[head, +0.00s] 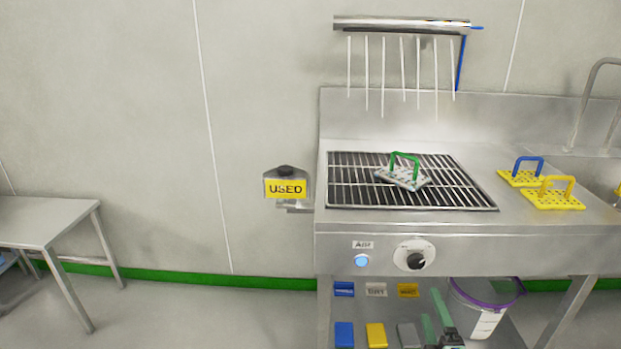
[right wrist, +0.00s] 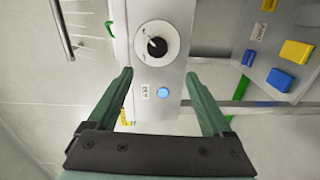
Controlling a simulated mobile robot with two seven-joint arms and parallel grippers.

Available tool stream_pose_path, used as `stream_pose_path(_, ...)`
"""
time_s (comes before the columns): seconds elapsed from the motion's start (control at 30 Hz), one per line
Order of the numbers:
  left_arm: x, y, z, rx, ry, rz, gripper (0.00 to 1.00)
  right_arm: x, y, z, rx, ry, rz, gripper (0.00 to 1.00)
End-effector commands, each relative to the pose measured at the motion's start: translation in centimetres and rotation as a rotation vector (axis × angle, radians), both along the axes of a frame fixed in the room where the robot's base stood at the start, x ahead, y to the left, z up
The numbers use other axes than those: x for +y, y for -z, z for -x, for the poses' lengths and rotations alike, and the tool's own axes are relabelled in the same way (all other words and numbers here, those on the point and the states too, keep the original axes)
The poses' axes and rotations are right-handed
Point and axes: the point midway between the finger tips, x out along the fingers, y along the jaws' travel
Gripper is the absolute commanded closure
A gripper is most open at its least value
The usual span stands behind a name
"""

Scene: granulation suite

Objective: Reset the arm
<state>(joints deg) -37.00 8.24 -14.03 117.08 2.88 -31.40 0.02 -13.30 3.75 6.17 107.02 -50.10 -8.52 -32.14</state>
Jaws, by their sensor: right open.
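My right gripper (head: 434,304) shows at the bottom edge of the head view, in front of the bench's lower shelf. Its two green fingers point up and stand apart. In the right wrist view the same gripper (right wrist: 160,76) is open, with nothing between its fingers. Past the fingertips there are the bench's front panel, a round control dial (right wrist: 155,42) and a lit blue button (right wrist: 163,92). The dial (head: 414,255) and the blue button (head: 362,261) also show in the head view. My left gripper is not in view.
A steel bench (head: 480,240) has a black grate (head: 345,180) with a green-handled grey block (head: 402,178) on it. Yellow perforated blocks (head: 553,199) lie at right. A clear bucket (head: 487,305) stands below. A yellow USED sign (head: 286,188) hangs left. A side table (head: 45,215) stands far left.

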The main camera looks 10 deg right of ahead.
Motion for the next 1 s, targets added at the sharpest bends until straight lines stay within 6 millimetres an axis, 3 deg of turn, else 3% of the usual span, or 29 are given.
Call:
stream_pose_path(0.17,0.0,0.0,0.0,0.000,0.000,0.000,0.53,3.3,4.7,3.2,0.100,-0.016,-0.352,0.16)
stream_pose_path(0.3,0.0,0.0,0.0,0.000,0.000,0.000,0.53,8.6,10.6,8.5,0.285,0.014,-0.824,0.16)
stream_pose_path(0.4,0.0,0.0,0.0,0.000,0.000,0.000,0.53,12.8,13.8,12.9,0.435,0.068,-1.122,0.16)
stream_pose_path(0.57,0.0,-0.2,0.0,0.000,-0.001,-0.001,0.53,19.2,16.7,20.2,0.679,0.196,-1.507,0.16)
stream_pose_path(0.6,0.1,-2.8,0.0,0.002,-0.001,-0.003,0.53,18.3,14.0,19.5,0.649,0.191,-1.485,0.16)
stream_pose_path(0.73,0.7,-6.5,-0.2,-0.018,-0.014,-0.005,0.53,17.5,11.1,19.6,0.631,0.205,-1.478,0.16)
stream_pose_path(1.0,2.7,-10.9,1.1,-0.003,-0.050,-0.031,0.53,16.0,5.9,20.3,0.601,0.232,-1.472,0.16)
